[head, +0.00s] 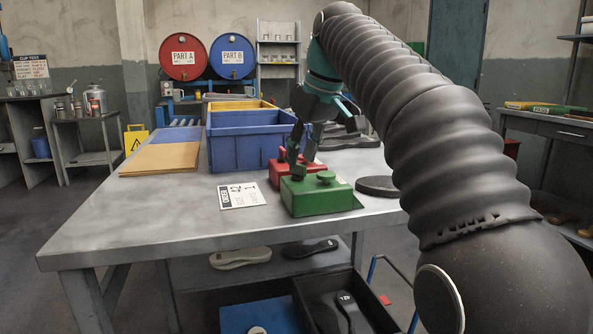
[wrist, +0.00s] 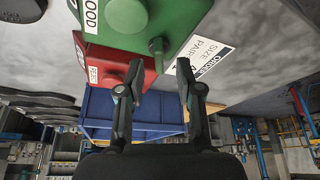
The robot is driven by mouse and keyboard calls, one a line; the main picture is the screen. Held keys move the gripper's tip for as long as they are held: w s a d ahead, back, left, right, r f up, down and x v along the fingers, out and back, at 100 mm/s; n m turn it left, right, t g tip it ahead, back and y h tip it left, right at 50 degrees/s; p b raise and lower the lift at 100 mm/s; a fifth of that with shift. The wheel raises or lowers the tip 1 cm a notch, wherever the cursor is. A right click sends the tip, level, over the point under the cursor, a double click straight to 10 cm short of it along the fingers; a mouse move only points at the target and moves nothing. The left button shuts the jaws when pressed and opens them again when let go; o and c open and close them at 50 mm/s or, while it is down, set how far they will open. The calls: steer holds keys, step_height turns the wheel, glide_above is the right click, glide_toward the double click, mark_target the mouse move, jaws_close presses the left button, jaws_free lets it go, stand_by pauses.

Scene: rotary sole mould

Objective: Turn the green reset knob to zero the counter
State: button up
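The green counter box (head: 318,200) stands on the grey table, and a round green knob (head: 326,176) shows on its top. In the wrist view the green box (wrist: 180,18) carries a "GOOD" label. A round green knob (wrist: 126,14) and a narrower green stem (wrist: 157,52) stick out from it; I cannot tell for sure which is the reset knob. My gripper (head: 299,160) is over the box's left part. In the wrist view my gripper (wrist: 160,66) is open, its fingertips apart on either side of the stem's line. Nothing is held. The counter reading is not visible.
A red box (head: 284,166), labelled "REJECT" in the wrist view, stands just behind the green one. A blue crate (head: 238,150) is behind to the left.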

mark_target(298, 171)
steer(key=shift+x, duration=1.15)
jaws_close()
steer(key=shift+s+a+r+m+p, duration=0.15)
steer(key=shift+r+m+p, duration=0.15)
steer(key=shift+m+p, duration=0.55)
steer(key=shift+m+t+h+p, duration=0.3)
steer(key=shift+m+h+p, duration=0.3)
steer(key=shift+m, duration=0.35)
steer(key=shift+f+m+p, duration=0.25)
steer(key=shift+m+p, duration=0.25)
steer(key=shift+m, duration=0.3)
